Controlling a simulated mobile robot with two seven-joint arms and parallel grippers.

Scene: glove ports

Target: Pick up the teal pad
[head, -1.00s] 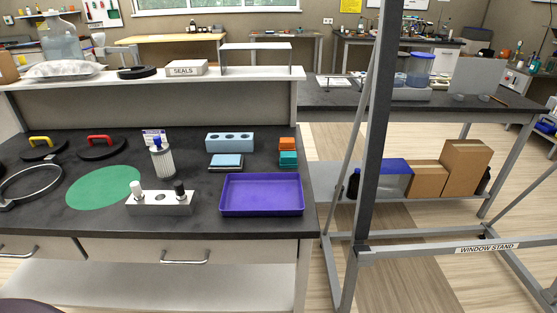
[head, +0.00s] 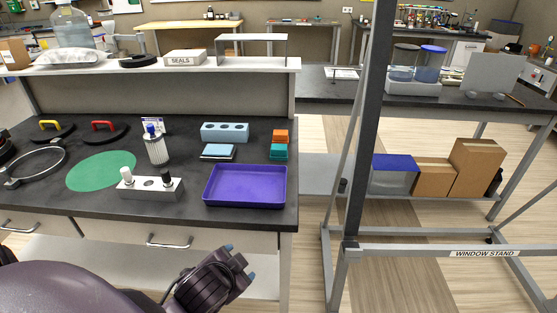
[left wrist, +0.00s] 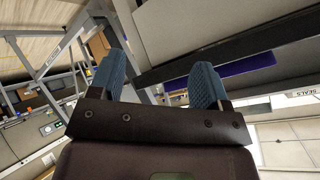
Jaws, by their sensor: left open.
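The teal pad (head: 279,152) lies on the dark bench top, near its right edge. It looks like a small stack and sits just in front of an orange pad (head: 280,136). My left gripper (head: 240,262) is low in front of the bench, below the purple tray and well short of the teal pad. In the left wrist view, its two blue fingers (left wrist: 158,75) are apart with nothing between them. The teal pad does not show in that view. My right gripper is not in view.
A purple tray (head: 245,186) stands in front of the teal pad; its side also shows in the left wrist view (left wrist: 247,66). A light blue pad (head: 218,151) and a blue holed block (head: 225,132) are to the left. A window stand post (head: 367,130) rises at right.

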